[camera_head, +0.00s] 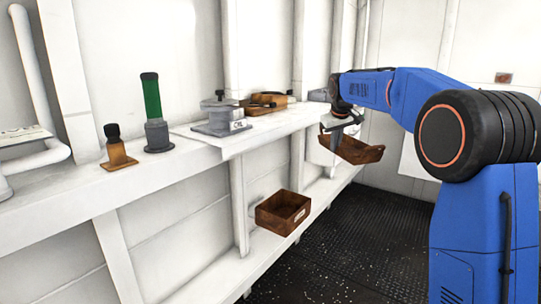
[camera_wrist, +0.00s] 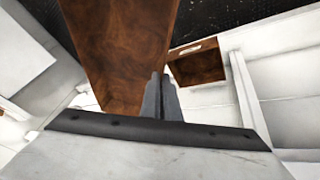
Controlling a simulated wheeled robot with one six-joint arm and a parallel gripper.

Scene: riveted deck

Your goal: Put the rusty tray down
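The rusty tray (camera_head: 362,152) is a shallow brown open tray. In the head view it hangs in the air beyond the shelf's edge, slightly tilted. My gripper (camera_head: 336,142) is at its left end, with the fingers close together on its wall. In the wrist view the tray (camera_wrist: 118,45) fills the upper left as a large brown surface, and my fingers (camera_wrist: 160,92) meet at its lower right edge. The exact grip on the wall is partly hidden.
A second rusty box (camera_head: 283,213) sits on the lower ledge, and it also shows in the wrist view (camera_wrist: 197,66). The upper white shelf (camera_head: 180,152) holds an orange-based bottle (camera_head: 118,152), a green cylinder (camera_head: 152,97), a grey device (camera_head: 220,119) and a brown item (camera_head: 266,101). Dark deck floor (camera_head: 370,230) lies open below.

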